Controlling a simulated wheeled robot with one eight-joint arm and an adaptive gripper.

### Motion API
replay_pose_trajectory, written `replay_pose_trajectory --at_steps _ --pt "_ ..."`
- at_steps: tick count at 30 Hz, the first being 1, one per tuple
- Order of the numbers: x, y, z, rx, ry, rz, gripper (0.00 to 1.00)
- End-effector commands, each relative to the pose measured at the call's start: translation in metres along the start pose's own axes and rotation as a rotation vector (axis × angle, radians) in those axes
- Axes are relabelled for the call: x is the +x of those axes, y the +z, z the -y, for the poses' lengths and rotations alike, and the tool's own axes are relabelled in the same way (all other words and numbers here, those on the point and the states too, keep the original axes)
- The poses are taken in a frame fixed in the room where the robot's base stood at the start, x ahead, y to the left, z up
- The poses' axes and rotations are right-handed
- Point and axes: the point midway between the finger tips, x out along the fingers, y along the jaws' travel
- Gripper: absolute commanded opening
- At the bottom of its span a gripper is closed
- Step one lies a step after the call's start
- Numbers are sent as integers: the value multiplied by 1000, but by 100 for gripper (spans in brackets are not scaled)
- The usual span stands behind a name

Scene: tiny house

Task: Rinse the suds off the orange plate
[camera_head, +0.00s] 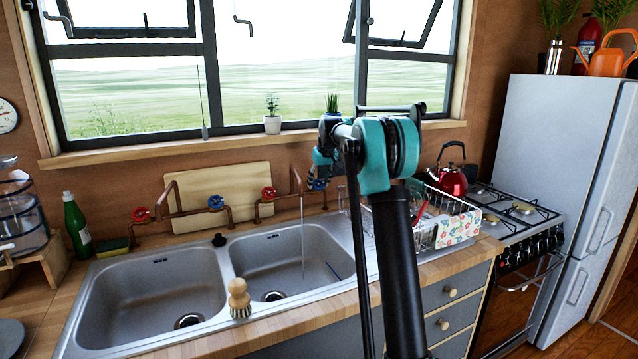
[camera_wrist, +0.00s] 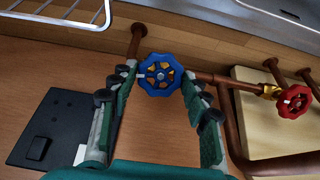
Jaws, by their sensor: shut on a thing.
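My gripper (camera_wrist: 163,92) is shut around a blue tap handle (camera_wrist: 160,72), with a finger on either side of it. In the head view my gripper (camera_head: 320,168) is at the right end of the copper pipework, largely hidden by my arm. A thin stream of water (camera_head: 303,245) falls from the right spout (camera_head: 297,180) into the right sink basin (camera_head: 280,255). The matching red tap handle (camera_head: 269,193) also shows in the wrist view (camera_wrist: 293,101). No orange plate or suds can be made out; my arm hides part of the right side.
A wooden brush (camera_head: 239,298) stands on the front divider between the basins. The left basin (camera_head: 150,295) looks empty. A wire dish rack (camera_head: 425,235) and red kettle (camera_head: 452,182) stand on the right. A green bottle (camera_head: 76,225) and sponge (camera_head: 113,246) are on the left.

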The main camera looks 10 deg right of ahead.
Motion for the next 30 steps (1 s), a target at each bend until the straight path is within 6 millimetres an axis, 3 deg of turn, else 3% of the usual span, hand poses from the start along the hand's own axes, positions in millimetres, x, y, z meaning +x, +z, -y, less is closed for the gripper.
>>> replay_pose_trajectory --at_steps 18,30 --pt "0 1 3 -462 116 -1 18" --pt "0 1 4 -591 148 0 18"
